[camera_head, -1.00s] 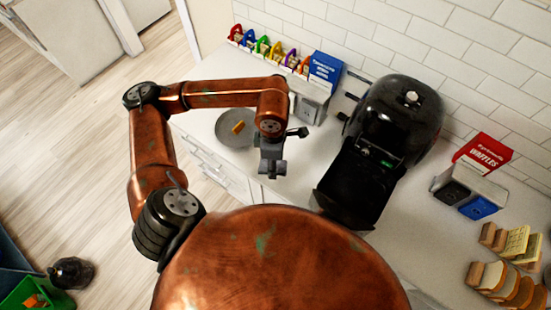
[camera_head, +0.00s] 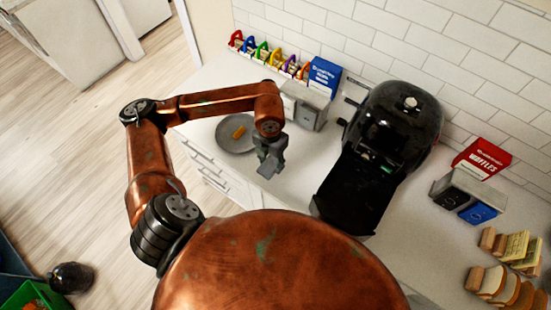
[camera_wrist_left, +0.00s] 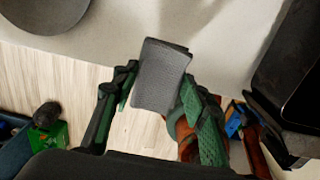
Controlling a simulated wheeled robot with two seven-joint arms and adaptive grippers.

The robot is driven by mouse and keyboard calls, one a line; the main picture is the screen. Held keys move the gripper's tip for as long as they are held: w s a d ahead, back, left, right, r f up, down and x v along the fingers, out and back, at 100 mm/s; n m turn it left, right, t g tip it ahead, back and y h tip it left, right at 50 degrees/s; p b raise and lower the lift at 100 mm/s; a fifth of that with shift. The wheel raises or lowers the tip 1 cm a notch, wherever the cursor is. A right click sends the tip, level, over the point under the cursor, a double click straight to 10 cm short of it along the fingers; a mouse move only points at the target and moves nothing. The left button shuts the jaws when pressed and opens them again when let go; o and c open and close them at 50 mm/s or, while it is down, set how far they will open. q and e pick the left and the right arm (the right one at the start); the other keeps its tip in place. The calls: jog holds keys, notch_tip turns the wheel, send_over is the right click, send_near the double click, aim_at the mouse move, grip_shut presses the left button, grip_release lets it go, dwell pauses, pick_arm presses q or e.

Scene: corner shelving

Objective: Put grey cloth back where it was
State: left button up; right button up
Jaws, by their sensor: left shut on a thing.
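The grey cloth (camera_wrist_left: 161,75) is a small folded piece with a woven texture, held between the green-padded fingers of my left gripper (camera_wrist_left: 154,98) in the left wrist view. The cloth and the gripper are over the front edge of the white counter (camera_wrist_left: 125,32). In the head view my left gripper (camera_head: 268,168) hangs just right of the grey plate, and the cloth (camera_head: 268,170) shows small and dark at its tip. My right gripper is not in view.
A grey plate (camera_head: 236,133) with an orange-yellow item on it lies on the counter. A black machine (camera_head: 385,135) stands to the right. A grey metal box (camera_head: 306,110), a blue box (camera_head: 322,77) and several coloured packets line the wall. A waffles box (camera_head: 481,158) and bread slices are far right.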

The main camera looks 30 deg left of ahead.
pick_arm(q)
jog(key=w+f, duration=0.2)
jog(key=w+a+f, duration=0.1)
jog(key=w+f, duration=0.1)
jog(key=w+f+p, duration=0.1)
jog(key=w+f, duration=0.1)
jog(key=shift+w+a+f, duration=0.1)
jog(key=shift+a+f, duration=0.2)
jog(key=shift+a, duration=0.1)
notch_tip(320, 180, down, 3)
jog(key=shift+p, duration=0.5)
jog(key=shift+f, duration=0.1)
jog(key=shift+w+f, duration=0.1)
jog(key=shift+f, duration=0.05)
jog(key=o, duration=1.1)
jog(key=shift+c, duration=0.2)
jog(key=shift+o, duration=0.4)
